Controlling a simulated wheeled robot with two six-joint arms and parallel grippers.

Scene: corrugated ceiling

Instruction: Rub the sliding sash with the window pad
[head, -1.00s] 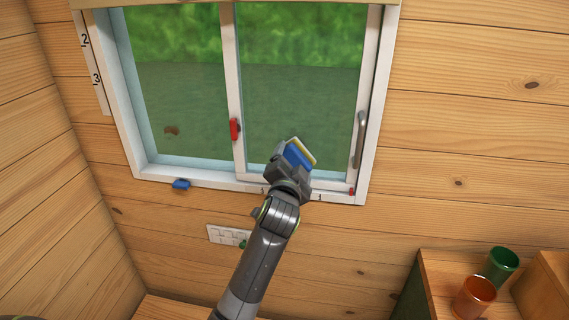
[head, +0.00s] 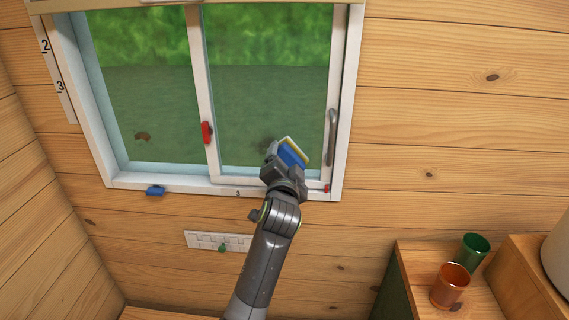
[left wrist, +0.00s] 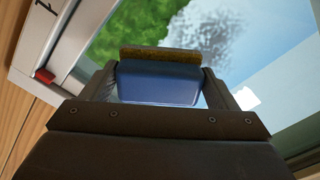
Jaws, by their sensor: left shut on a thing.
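The sliding sash (head: 204,95) is the right-hand part of a white-framed window, with a grey bar handle (head: 332,137) on its right side and a red catch (head: 206,132) on its left stile. A dark smudge (head: 266,147) shows low on its glass. My left gripper (head: 284,164) is shut on the window pad (head: 293,155), a blue block with a yellowish and white face, in front of the sash's lower right glass. The left wrist view shows the pad (left wrist: 158,85) between both fingers. I cannot tell whether it touches the glass. My right gripper is out of view.
A brown smudge (head: 143,136) is on the left pane. An orange cup (head: 451,286) and a green cup (head: 473,252) stand on a wooden surface at lower right.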

